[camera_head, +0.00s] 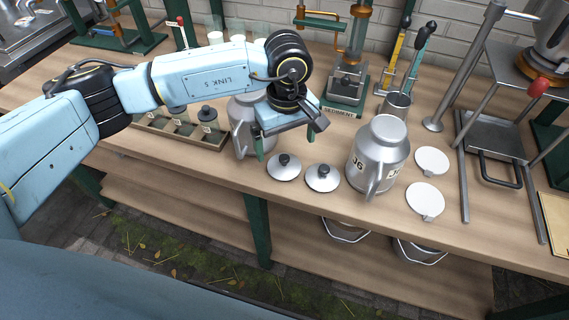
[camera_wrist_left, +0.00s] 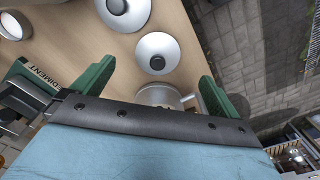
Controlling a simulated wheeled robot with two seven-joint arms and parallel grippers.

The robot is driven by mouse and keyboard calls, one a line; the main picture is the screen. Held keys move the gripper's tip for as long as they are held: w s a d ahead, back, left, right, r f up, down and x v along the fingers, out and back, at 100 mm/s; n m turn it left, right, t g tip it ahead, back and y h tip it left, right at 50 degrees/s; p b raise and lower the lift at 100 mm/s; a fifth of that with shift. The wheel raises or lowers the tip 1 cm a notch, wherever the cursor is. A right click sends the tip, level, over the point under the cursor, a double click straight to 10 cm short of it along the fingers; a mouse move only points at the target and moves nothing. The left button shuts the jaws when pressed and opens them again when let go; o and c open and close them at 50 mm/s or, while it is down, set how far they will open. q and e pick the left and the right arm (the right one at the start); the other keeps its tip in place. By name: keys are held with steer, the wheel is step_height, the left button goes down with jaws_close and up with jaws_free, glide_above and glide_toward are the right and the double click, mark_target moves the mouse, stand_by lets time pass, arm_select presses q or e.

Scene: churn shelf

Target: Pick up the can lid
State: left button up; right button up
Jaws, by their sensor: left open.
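Two round silvery lids with black knobs lie on the bench in the head view, one at left (camera_head: 284,172) and one at right (camera_head: 322,183). In the wrist view a near lid (camera_wrist_left: 157,62) lies just beyond the fingertips, and another lid (camera_wrist_left: 136,18) lies at the top edge. My left gripper (camera_head: 285,143) hangs behind the lids, beside a metal can (camera_head: 240,126) that my arm partly hides. Its green fingers stand apart and hold nothing in the wrist view (camera_wrist_left: 158,72). Part of a can (camera_wrist_left: 160,94) shows between them. My right gripper is out of view.
A large metal can (camera_head: 381,152) stands right of the lids, with two white discs (camera_head: 432,160) beside it. A wooden tray (camera_head: 205,136) holds small items at left. A green-based device (camera_head: 345,90) and a tool cup (camera_head: 396,105) stand behind. The bench front edge is close.

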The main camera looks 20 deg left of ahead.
mark_target(284, 157)
arm_select(q)
step_height(284, 157, down, 3)
steer(key=shift+r, duration=0.2)
steer(key=f, duration=0.3)
steer(key=w+f, duration=0.1)
steer(key=f, duration=0.1)
steer(key=shift+a, duration=0.35)
steer(key=c, duration=1.1)
